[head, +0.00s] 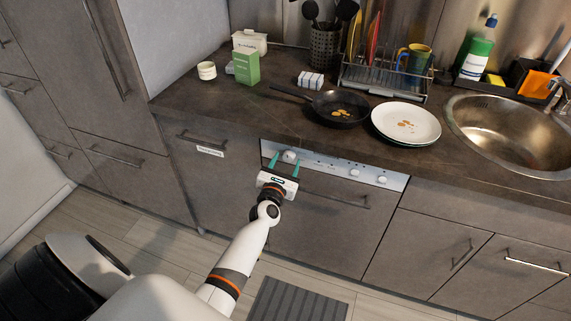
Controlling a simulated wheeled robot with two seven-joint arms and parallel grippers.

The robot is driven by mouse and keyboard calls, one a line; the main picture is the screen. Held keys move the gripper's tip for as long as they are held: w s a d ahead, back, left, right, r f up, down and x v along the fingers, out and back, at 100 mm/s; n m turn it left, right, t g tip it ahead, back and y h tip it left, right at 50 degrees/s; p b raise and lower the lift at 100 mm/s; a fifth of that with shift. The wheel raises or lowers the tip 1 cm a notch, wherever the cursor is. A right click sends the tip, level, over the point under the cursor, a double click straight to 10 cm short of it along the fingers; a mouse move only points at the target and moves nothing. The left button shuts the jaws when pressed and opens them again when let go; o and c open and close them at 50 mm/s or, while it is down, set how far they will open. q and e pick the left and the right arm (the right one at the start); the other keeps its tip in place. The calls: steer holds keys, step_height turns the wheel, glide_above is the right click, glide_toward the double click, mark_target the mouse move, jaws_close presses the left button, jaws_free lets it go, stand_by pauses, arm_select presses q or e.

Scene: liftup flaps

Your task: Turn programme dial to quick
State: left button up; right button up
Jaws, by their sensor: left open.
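The dishwasher's light control panel (330,166) runs along the top of its grey door, just under the counter edge. A round pale dial (290,156) sits near the panel's left end. Two smaller round knobs, one of them a white knob (354,173), sit toward its right end. Which setting the dial points to is too small to read. My left gripper (285,163) is open, its two green-tipped fingers on either side of the left dial. I cannot tell whether they touch it. My right gripper is not in view.
The dishwasher door handle (337,197) lies below the panel. On the counter above are a frying pan (339,109), stacked plates (406,122), a dish rack (385,80) and a green box (246,67). A sink (510,130) is at right. A striped mat (295,300) lies on the floor.

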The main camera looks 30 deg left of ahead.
arm_select(q)
steer(key=shift+c, duration=0.3)
steer(key=c, duration=0.9)
steer(key=shift+m, duration=0.3)
